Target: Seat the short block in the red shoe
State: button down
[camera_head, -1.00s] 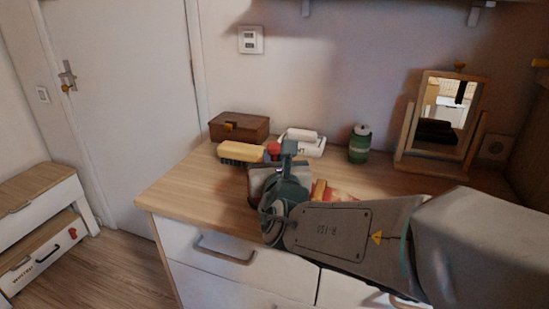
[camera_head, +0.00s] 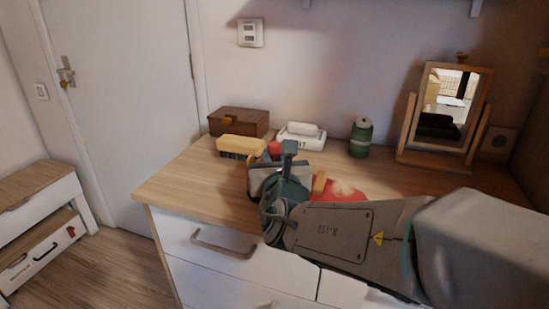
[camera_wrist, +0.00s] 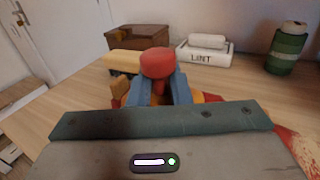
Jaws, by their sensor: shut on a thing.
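My gripper (camera_wrist: 157,92) is shut on a piece with a round red knob (camera_wrist: 157,63), which stands up between the two blue fingers. The knob also shows in the head view (camera_head: 273,149), just left of my gripper (camera_head: 288,150). Fingers and gripper body hide the piece's lower part, so I cannot tell whether it is the short block or whether it touches anything below. Red and yellow parts (camera_wrist: 208,97) show beside and behind the fingers; I cannot tell whether they belong to the red shoe. A red patterned thing (camera_head: 345,190) lies right of my gripper, partly behind my arm.
A yellow-topped brush (camera_head: 241,144), a brown box (camera_head: 239,122), a white lint holder (camera_head: 301,136), a green canister (camera_head: 360,138) and a tilting mirror (camera_head: 443,118) stand along the back of the dresser top. The left front of the wooden top (camera_head: 185,188) is clear.

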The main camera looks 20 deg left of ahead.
jog(key=shift+f+b, duration=0.5)
jog(key=shift+b, duration=0.05)
jog(key=c, duration=1.3)
grip_release()
jog(key=shift+o, duration=0.2)
jog(key=p+v, duration=0.1)
jog(key=v, duration=1.3)
jog(key=shift+r+p, duration=0.15)
jog(key=shift+p, duration=0.15)
